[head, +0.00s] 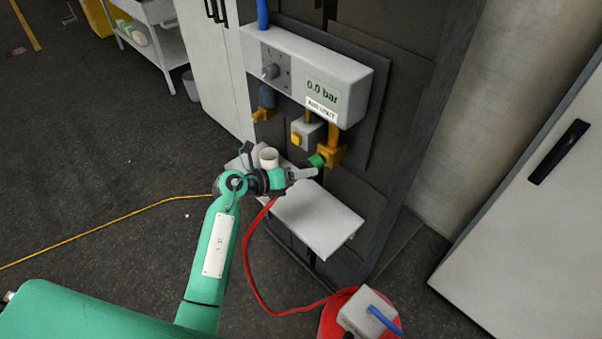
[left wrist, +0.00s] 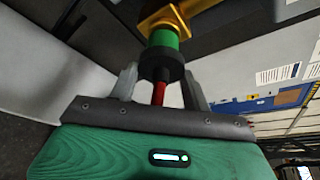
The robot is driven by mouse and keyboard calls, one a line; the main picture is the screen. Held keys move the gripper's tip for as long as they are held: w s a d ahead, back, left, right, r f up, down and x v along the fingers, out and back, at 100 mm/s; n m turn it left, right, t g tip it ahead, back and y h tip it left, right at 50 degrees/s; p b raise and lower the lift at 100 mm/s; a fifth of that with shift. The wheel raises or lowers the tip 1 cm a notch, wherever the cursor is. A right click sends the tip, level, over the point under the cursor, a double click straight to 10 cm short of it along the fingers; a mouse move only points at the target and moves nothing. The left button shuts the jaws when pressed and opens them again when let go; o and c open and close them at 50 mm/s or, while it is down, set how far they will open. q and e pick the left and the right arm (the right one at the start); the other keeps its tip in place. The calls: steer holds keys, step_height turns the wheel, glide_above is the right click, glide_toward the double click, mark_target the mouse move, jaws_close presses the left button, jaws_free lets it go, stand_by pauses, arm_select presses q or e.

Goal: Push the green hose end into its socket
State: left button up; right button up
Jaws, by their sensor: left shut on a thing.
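The green hose end (head: 316,160) is at the orange socket (head: 331,154) below the white gauge unit. My left gripper (head: 304,173) is shut on it from the left. In the left wrist view, the hose end's green part (left wrist: 163,39) lines up with the orange socket (left wrist: 164,17) and meets it in the picture. I cannot tell how deep it sits. The fingers of my left gripper (left wrist: 161,85) stand either side of the black collar (left wrist: 161,64), and the red hose (left wrist: 159,94) runs back between them. My right gripper is not in view.
The gauge unit (head: 352,82) reads 0.0 bar. A small box with a yellow button (head: 306,132) is left of the socket. The red hose (head: 250,265) loops to a red reel (head: 333,316).

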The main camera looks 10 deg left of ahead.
arm_select(q)
steer(key=shift+w+d, duration=0.25)
steer(key=shift+w, duration=0.15)
stand_by(0.7)
steer(key=o, duration=1)
steer(key=shift+s+a, duration=0.15)
steer(key=shift+a, duration=0.05)
steer(key=b+v, duration=0.4)
steer(key=v, duration=0.9)
steer(key=shift+r+b, duration=0.15)
steer(key=shift+b, duration=0.15)
